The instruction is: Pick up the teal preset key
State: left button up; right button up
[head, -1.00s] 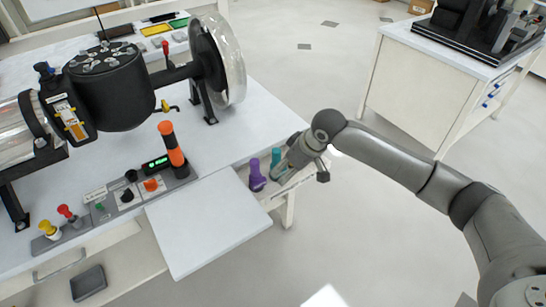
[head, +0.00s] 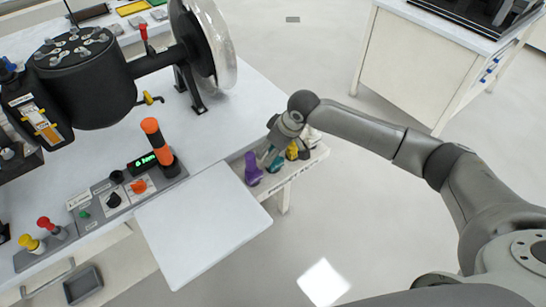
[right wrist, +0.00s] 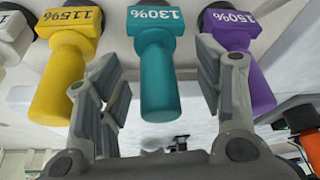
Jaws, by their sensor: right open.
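The teal preset key (right wrist: 155,70), marked 130%, is in the middle of the right wrist view. It stands in a row between a yellow key (right wrist: 72,65) marked 115% and a purple key (right wrist: 245,60) marked 150%. My right gripper (right wrist: 158,75) is open and empty, with one finger on each side of the teal key's handle; I cannot tell whether they touch it. In the head view the right gripper (head: 270,153) partly covers the teal key (head: 275,164), between the purple key (head: 253,169) and the yellow key (head: 292,151). My left gripper is out of view.
The keys stand on a narrow ledge at the table's edge. A white panel (head: 200,222) juts out beside them. An orange-and-black handle (head: 158,142) rises from a control box to the left. A large black machine (head: 85,80) stands behind. Open floor (head: 390,220) lies to the right.

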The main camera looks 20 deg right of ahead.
jog(key=x, duration=0.3)
jog(key=shift+w+f, duration=0.15)
jog(key=shift+f, duration=0.05)
jog(key=shift+w+f, duration=0.1)
jog(key=shift+f, duration=0.05)
jog(key=shift+c, duration=1.5)
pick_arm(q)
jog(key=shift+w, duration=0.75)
pick_arm(e)
jog(key=c, duration=0.9)
